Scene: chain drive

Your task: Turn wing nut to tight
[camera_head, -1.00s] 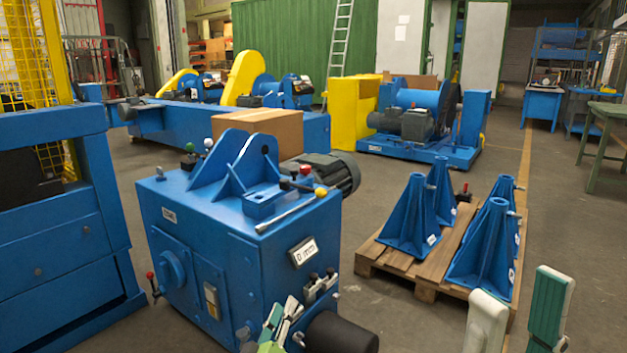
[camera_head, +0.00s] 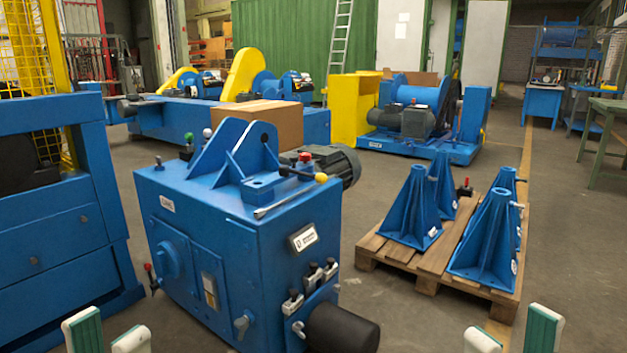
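The blue machine box (camera_head: 265,290) stands in the middle front. A small grey wing-shaped piece (camera_head: 243,325) is low on its front face, near the corner. Another small grey winged piece (camera_head: 298,328) is around the corner, beside the black cylinder (camera_head: 343,328). I cannot tell for certain which of them is the task's wing nut, or how tight either is. My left gripper (camera_head: 108,338) is at the bottom left, fingers apart and empty, clear of the box. My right gripper (camera_head: 512,336) is at the bottom right, fingers apart and empty, in front of the pallet.
A wooden pallet (camera_head: 440,283) with several blue stands is at the right. Several grey latches (camera_head: 313,276) stick out above the black cylinder. A blue frame (camera_head: 60,235) stands at the left. Floor between box and pallet is clear.

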